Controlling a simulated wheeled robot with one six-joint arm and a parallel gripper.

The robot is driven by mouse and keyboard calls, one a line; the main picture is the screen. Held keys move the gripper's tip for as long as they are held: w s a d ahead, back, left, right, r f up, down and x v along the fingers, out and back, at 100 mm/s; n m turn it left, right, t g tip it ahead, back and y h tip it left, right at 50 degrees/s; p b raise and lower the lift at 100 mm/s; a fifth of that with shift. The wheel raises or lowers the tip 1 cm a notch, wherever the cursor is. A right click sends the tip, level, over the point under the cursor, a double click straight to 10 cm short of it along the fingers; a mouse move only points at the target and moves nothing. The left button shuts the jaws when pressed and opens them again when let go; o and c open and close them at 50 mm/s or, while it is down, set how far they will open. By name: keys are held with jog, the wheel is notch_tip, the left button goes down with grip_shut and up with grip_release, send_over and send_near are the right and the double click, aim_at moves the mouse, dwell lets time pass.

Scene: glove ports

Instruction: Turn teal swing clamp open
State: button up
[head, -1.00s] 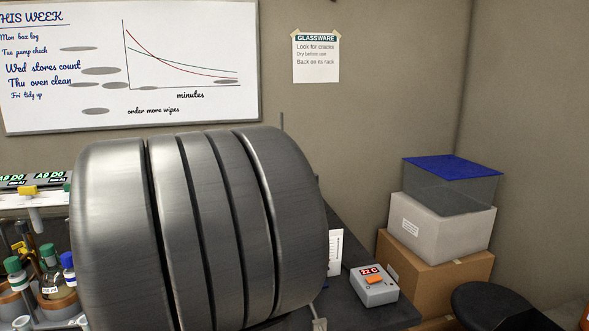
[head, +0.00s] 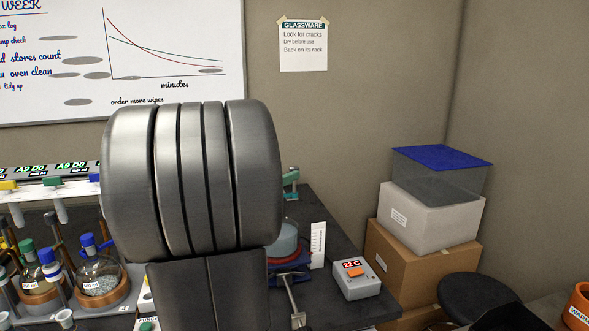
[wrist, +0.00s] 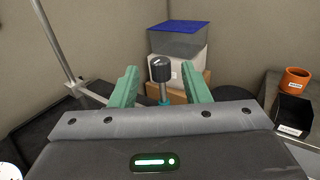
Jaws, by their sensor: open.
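In the wrist view, a dark knob (wrist: 160,69) with a pale mark stands on a short teal stem (wrist: 163,94), apparently part of the teal swing clamp. My gripper (wrist: 160,80) is open, with one green finger on each side of the knob and a gap on both sides. The knob shows between the fingers, and I cannot tell whether it is level with their tips or beyond. The stem's lower end is hidden by my gripper body. In the head view, my arm hides most of this area. A small teal-green piece (head: 290,178) shows past its right edge; I cannot tell whether it is clamp or finger.
A metal rod (wrist: 55,45) rises at the left in the wrist view. In the head view, a glass vessel (head: 286,238) sits over a blue stand right of my arm. A 22 C box (head: 357,281) is near the bench's right edge. Flasks (head: 98,272) crowd the left.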

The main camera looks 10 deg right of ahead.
aim_at(294, 168)
jog(key=shift+x, duration=2.4)
grip_shut()
